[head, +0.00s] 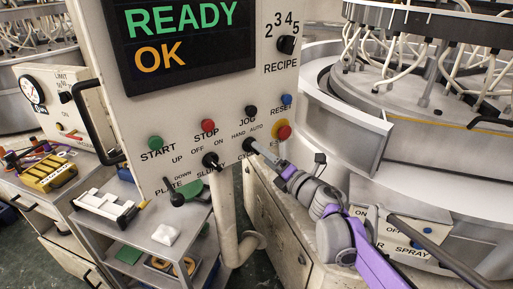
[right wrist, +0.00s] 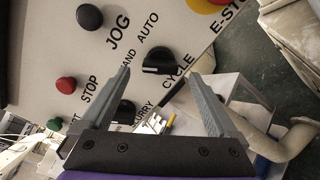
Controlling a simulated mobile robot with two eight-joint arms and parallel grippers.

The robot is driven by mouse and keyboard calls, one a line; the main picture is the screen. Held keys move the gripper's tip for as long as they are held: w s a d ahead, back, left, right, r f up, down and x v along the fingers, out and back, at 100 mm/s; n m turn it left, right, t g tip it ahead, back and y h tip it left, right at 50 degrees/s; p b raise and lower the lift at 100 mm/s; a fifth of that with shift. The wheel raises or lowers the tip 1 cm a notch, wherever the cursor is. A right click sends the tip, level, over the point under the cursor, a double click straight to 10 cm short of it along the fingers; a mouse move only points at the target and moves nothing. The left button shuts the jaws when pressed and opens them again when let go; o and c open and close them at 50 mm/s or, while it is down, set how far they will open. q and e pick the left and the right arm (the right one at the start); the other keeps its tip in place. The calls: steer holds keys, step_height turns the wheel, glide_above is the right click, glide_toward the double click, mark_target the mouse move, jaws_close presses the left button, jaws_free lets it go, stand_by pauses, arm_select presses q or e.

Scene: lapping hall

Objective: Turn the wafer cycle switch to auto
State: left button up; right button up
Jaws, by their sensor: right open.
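The wafer cycle switch is a black knob with a white mark (right wrist: 157,62) on the pale panel in the right wrist view. HAND is printed to its left and AUTO above it. I cannot tell for sure which word the mark points at. My right gripper (right wrist: 160,75) is open, its grey fingers on either side of the knob in that view, with no visible grip on it. My left gripper is not in view.
Close by are the black slurry knob (head: 212,160), the black jog button (head: 251,112), the red stop button (head: 208,126) and the yellow-ringed red E-stop (head: 283,131). The screen (head: 180,40) reads READY OK.

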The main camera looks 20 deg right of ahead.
steer(key=x, duration=0.5)
steer(key=c, duration=1.4)
